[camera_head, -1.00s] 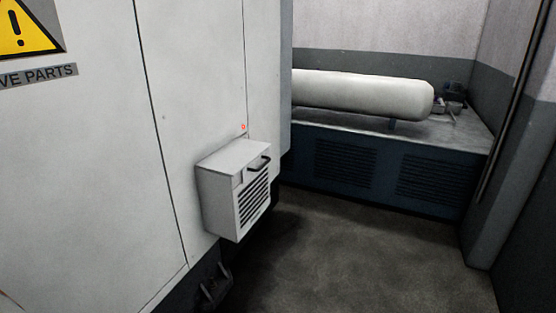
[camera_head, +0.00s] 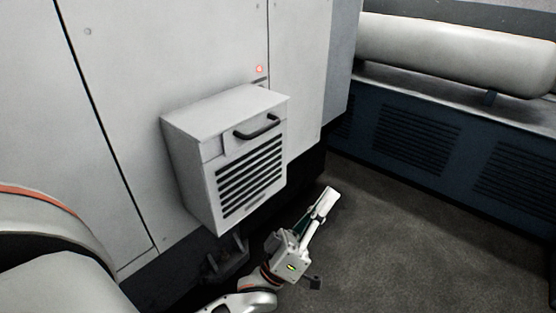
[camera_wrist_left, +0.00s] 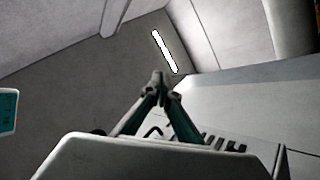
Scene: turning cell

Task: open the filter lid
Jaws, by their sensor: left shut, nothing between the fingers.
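The filter box (camera_head: 195,180) is a white box with a slatted front, mounted on the machine's wall panel. Its lid (camera_head: 222,112) forms the top and lies flat, closed. A dark bar handle (camera_head: 257,127) sits on the lid's front edge. My left gripper (camera_head: 328,194) is below and to the right of the box, apart from it, pointing up and to the right. Its fingers are together and empty. They also meet at a point in the left wrist view (camera_wrist_left: 160,84), with dark slats partly hidden behind them. My right gripper is out of view.
A small red light (camera_head: 259,69) glows on the panel above the box. A dark bracket (camera_head: 228,258) is below the box. A pale tank (camera_head: 450,55) lies on a blue vented cabinet (camera_head: 420,140) at right. The floor (camera_head: 410,240) in front is clear.

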